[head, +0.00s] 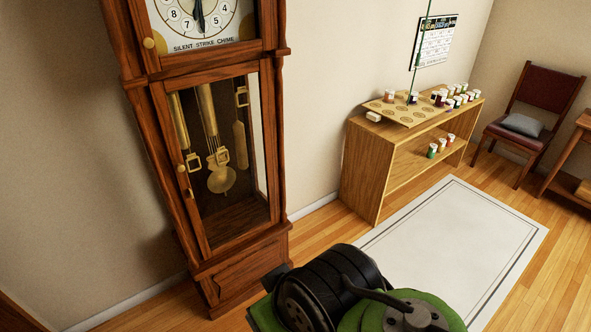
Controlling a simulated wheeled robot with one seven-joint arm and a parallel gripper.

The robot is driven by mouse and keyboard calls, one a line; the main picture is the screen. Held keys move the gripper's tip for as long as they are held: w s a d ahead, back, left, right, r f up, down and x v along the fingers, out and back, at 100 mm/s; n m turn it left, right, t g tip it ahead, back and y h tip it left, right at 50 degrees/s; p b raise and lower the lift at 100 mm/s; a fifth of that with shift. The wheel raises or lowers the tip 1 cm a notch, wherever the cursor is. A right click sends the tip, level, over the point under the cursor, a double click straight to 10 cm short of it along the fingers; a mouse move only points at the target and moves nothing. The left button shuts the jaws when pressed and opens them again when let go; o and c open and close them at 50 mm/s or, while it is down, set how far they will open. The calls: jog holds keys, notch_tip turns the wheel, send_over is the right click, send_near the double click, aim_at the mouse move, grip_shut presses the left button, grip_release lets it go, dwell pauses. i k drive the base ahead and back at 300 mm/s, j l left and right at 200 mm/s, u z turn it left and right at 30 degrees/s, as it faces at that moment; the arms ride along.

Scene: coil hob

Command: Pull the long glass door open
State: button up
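A tall wooden longcase clock (130,70) stands against the wall at left in the head view. Its long glass door (213,247) has a wooden frame and appears shut in the case. A small round brass knob (181,168) sits on the door's left side, with a small brass fitting (190,193) just below it. Brass weights and a pendulum (221,180) show through the glass. A green and black part of my arm shows at the bottom centre, in front of and right of the clock's base. My gripper is not visible.
A smaller upper door with its own knob (149,43) covers the dial. A low wooden shelf (361,170) with several small jars stands to the right, under a calendar (436,42). A chair (545,95) is at far right. A pale rug (455,235) lies on open floor.

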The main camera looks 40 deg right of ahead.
aim_at(158, 90)
jog(key=z, duration=0.55)
jog(key=i+u, duration=0.15)
jog(key=u, duration=0.25)
jog(key=i+u, duration=0.15)
jog(key=u, duration=0.3)
jog(key=i+l+u, duration=0.1)
jog(key=u, duration=0.3)
jog(key=i+l+u, duration=0.1)
jog(key=u, duration=0.3)
